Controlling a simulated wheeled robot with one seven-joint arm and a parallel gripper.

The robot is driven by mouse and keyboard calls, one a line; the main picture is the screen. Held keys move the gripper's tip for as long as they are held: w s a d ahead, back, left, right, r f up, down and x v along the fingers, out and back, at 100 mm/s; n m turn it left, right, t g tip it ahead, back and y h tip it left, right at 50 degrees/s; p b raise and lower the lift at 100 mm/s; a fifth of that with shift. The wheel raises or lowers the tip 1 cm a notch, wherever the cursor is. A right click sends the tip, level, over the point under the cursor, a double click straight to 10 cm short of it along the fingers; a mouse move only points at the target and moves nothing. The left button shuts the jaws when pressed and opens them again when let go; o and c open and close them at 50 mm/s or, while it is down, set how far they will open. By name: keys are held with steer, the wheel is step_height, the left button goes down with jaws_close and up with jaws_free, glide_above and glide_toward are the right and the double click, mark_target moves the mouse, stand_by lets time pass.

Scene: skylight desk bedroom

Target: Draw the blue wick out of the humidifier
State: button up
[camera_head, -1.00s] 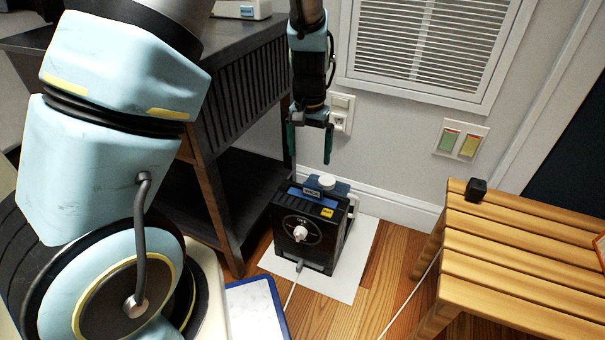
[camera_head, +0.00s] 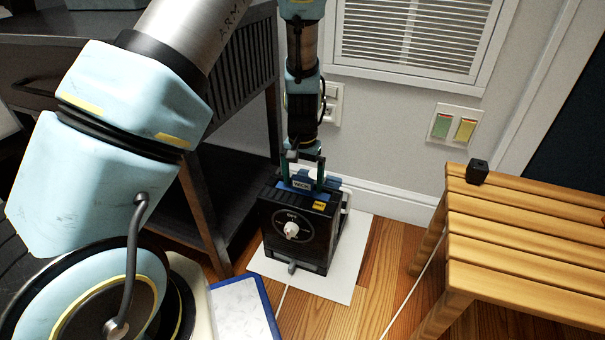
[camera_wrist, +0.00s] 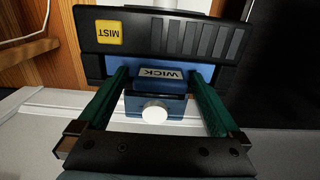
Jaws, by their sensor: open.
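The black humidifier (camera_head: 268,217) stands on a white mat on the floor, with a pale front knob (camera_head: 291,230) and a yellow MIST label. The blue wick (camera_head: 300,185), labelled WICK, sits in its top; it also shows in the wrist view (camera_wrist: 172,88), with a round white knob (camera_wrist: 154,112) on it. My gripper (camera_head: 303,181) points down at the top of the humidifier. In the wrist view its green fingers (camera_wrist: 161,98) are open, one on each side of the wick's labelled part and knob. I cannot tell whether they touch it.
A dark shelf unit (camera_head: 235,190) stands close on the left. A slatted wooden bench (camera_head: 510,225) with a small black cube (camera_head: 477,172) is on the right. A blue-rimmed tray (camera_head: 265,295) lies in front. The wall with its vent (camera_head: 410,45) is close behind.

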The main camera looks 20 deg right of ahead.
steer(key=shift+f, duration=0.3)
steer(key=c, duration=1.4)
steer(key=shift+o, duration=0.2)
step_height(320, 180, up, 18)
steer(key=p, duration=1.6)
steer(key=shift+f, duration=0.2)
steer(key=shift+r, duration=0.1)
steer(key=shift+r+p, duration=2.3)
steer(key=shift+r, duration=0.1)
